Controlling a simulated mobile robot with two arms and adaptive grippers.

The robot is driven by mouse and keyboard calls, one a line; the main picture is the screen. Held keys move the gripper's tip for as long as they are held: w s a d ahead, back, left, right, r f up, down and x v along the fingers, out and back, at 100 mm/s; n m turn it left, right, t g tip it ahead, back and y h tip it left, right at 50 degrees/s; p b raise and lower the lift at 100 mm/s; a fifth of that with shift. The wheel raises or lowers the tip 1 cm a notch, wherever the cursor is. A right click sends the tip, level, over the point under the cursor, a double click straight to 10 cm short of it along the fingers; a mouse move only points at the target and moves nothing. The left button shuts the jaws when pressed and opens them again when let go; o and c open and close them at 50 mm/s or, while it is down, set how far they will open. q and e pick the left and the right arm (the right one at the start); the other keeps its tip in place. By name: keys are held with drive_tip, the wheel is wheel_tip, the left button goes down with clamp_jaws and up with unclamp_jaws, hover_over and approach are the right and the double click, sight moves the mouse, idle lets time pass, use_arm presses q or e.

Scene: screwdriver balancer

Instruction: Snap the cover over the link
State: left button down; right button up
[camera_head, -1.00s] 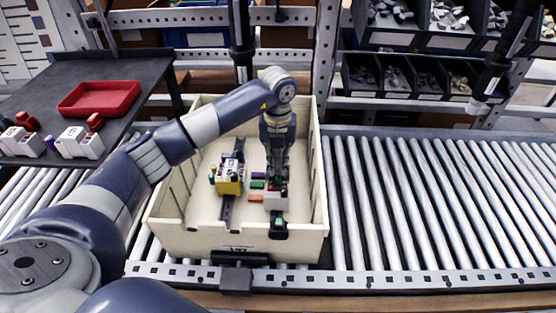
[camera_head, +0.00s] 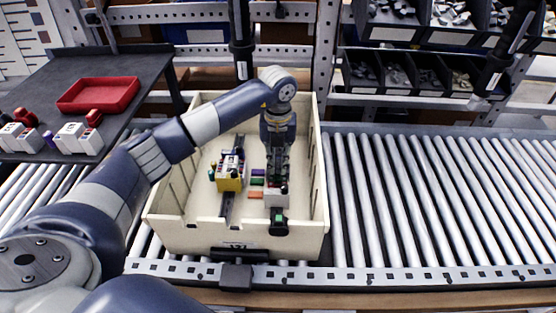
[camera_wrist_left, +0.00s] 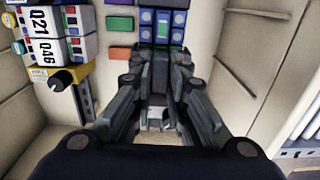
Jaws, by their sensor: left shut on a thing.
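My left gripper (camera_head: 277,178) points down inside the cream box, at its right half. Its fingers are shut on a small pale piece (camera_wrist_left: 157,116), mostly hidden by the fingers; I cannot tell whether it is the cover. In the left wrist view a blue and white block (camera_wrist_left: 162,28) lies just beyond the fingertips. In the head view a white block (camera_head: 275,199) sits at the fingertips, with a black and green part (camera_head: 279,222) in front of it. I cannot make out the link. My right gripper is not in view.
The cream box (camera_head: 238,241) stands on a roller conveyor (camera_head: 430,205). Inside, a yellow and white labelled unit (camera_head: 230,178) sits on a dark rail to the left, with small coloured blocks (camera_head: 256,181) between. A red tray (camera_head: 98,95) is on the side table.

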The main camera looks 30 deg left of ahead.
use_arm(q)
drive_tip(key=shift+f, duration=0.5)
idle(1.2)
drive_tip(key=c, duration=1.5)
unclamp_jaws()
drive_tip(key=shift+r, duration=0.1)
wheel_tip(320, 180, up, 12)
drive_tip(key=shift+s+f, duration=0.1)
